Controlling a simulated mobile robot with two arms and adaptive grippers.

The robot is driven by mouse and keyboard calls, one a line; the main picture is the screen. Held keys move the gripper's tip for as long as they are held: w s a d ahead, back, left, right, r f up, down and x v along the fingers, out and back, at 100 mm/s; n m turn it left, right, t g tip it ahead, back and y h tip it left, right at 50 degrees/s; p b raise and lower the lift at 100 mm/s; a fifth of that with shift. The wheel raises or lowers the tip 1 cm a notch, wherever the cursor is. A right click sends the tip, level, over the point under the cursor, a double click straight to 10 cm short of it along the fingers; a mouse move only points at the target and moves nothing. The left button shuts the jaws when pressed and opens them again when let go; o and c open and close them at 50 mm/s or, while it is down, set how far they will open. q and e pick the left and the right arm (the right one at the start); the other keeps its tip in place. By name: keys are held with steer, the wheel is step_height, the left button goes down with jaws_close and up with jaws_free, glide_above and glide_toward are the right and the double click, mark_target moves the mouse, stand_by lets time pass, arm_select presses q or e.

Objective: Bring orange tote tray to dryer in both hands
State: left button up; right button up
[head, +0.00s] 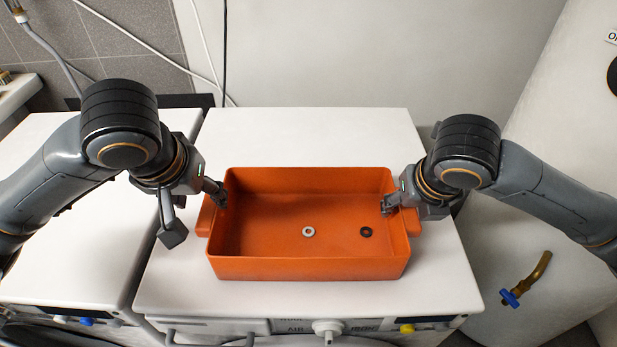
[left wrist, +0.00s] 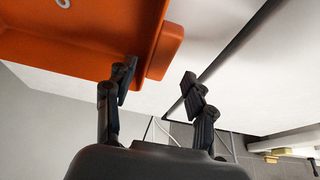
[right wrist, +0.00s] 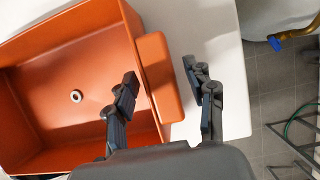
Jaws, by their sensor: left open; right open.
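The orange tote tray (head: 300,268) sits on a white-topped machine (head: 310,135). A light ring (head: 309,232) and a dark ring (head: 366,232) lie on its floor. My left gripper (head: 194,212) is open at the tray's left end. In the left wrist view its fingers (left wrist: 158,80) stand apart, one by the tray wall, the other beyond the orange end handle (left wrist: 166,50). My right gripper (head: 407,206) is open at the right end. In the right wrist view its fingers (right wrist: 160,76) straddle the right handle (right wrist: 158,78), one over the tray's inside, one outside. Contact cannot be told.
A second white-topped machine (head: 60,190) stands close on the left. A large white rounded body (head: 540,130) with a brass pipe and blue-handled valve (head: 512,297) is at the right. Hoses hang on the back wall. The white top behind the tray is clear.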

steer(key=shift+r, duration=0.1)
arm_select(q)
steer(key=v, duration=0.5)
steer(key=shift+s+r, duration=0.15)
steer(key=shift+r, duration=0.25)
arm_select(e)
steer(key=v, duration=1.1)
steer(key=shift+s+r, duration=0.25)
steer(key=shift+r, duration=0.1)
